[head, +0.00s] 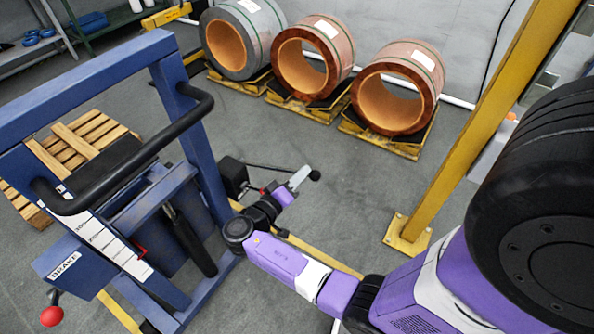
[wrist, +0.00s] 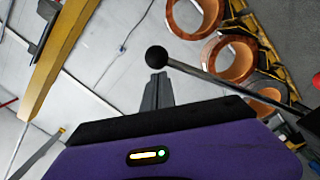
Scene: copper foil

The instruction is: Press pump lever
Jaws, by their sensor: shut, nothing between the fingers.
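The pump lever is a thin grey rod with a black ball end (head: 315,175), reaching right from a black pump block (head: 234,177) on the blue frame. In the wrist view the black ball (wrist: 156,56) sits just past my fingertips, and the rod (wrist: 205,76) runs off to the lower right. My gripper (head: 302,174) is shut and empty beside the lever's ball end. Its fingertips (wrist: 158,76) appear right by the ball and rod; I cannot tell whether they touch.
The blue lift frame (head: 98,75) has a black handlebar (head: 150,150) and a red brake knob (head: 51,316). A yellow post (head: 480,130) stands at right. Copper coils (head: 400,87) rest on yellow pallets behind. Grey floor (head: 345,190) is clear between.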

